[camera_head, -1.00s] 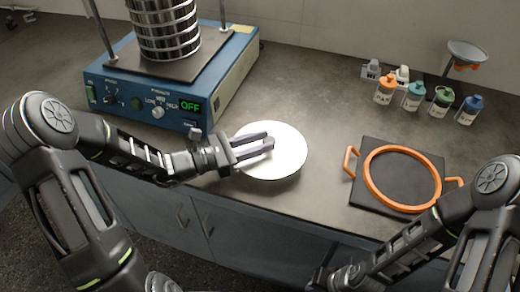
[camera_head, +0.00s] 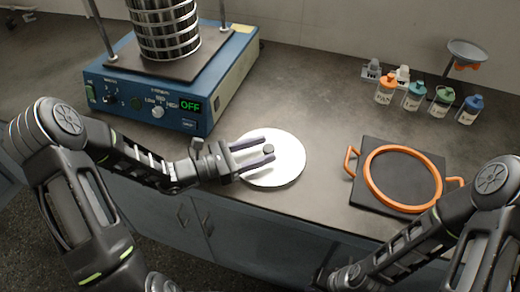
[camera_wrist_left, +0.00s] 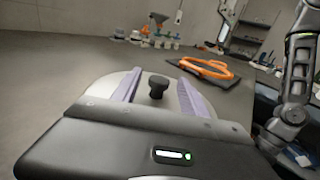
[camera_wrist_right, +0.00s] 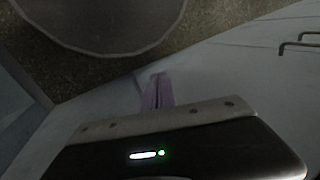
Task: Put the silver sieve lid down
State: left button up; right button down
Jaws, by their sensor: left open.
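The silver sieve lid (camera_head: 288,172) is a pale round disc lying flat on the bench near its front edge. Its black knob (camera_head: 268,149) points up. My left gripper (camera_head: 267,150) is open, with one finger on each side of the knob and a gap on both sides. The left wrist view shows the knob (camera_wrist_left: 157,87) standing free between the spread fingers, with the lid (camera_wrist_left: 148,106) under them. My right gripper (camera_wrist_right: 160,92) is low in front of the bench, its fingers together with nothing between them.
The blue sieve shaker (camera_head: 150,108), showing OFF, stands left with a sieve stack (camera_head: 165,28). An orange ring with handles (camera_head: 372,190) lies on a black plate (camera_head: 360,208) to the right. Several small bottles (camera_head: 414,96) and a funnel stand (camera_head: 466,50) are behind. Bench between is clear.

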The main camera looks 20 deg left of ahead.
pick_arm(q)
jog(key=shift+a+r, duration=0.1)
jog(key=b+v, duration=0.1)
jog(key=v, duration=1.1)
